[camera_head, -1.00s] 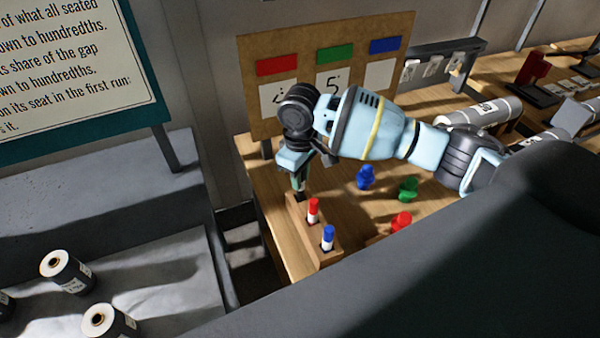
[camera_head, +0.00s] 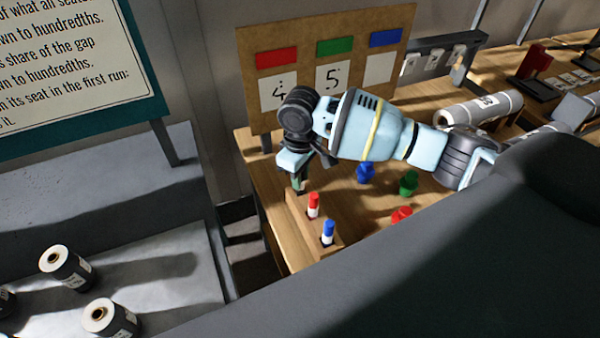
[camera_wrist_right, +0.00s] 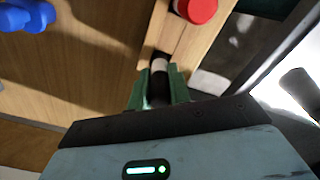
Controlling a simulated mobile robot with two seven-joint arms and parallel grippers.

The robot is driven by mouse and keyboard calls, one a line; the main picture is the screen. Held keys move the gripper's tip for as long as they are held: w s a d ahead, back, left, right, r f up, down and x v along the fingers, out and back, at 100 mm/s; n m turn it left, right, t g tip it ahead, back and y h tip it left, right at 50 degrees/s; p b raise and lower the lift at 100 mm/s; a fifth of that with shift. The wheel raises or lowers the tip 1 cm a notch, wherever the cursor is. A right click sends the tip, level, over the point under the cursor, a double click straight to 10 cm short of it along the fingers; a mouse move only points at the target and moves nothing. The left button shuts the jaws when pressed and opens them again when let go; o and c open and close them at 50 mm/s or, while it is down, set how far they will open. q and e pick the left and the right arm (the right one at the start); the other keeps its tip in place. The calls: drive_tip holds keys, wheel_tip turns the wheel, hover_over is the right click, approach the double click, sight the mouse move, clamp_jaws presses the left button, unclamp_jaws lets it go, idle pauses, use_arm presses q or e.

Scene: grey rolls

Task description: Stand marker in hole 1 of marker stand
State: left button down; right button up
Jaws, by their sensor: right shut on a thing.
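The wooden marker stand (camera_head: 305,229) is at the table's near left corner. A red-capped marker (camera_head: 313,206) and a blue-capped marker (camera_head: 328,233) stand upright in it. My right gripper (camera_head: 299,182) points down over the stand's far end. In the wrist view its green fingers (camera_wrist_right: 158,92) are shut on a dark marker with a white band (camera_wrist_right: 160,66). The marker's lower end meets a dark spot in the stand's top (camera_wrist_right: 158,28), beside the red cap (camera_wrist_right: 197,10). How deep it sits cannot be told. My left gripper is not in view.
Blue (camera_head: 366,173), green (camera_head: 409,183) and red (camera_head: 401,216) objects lie on the table right of the stand. A board (camera_head: 325,48) with coloured labels stands behind. Large grey rolls (camera_head: 478,110) lie at the right.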

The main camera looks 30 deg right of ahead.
drive_tip(key=shift+f, duration=0.45)
drive_tip(key=o, duration=0.9)
drive_tip(key=shift+o, duration=0.2)
drive_tip(key=shift+r, duration=0.1)
wheel_tip(320, 180, up, 8)
drive_tip(key=shift+f, duration=0.15)
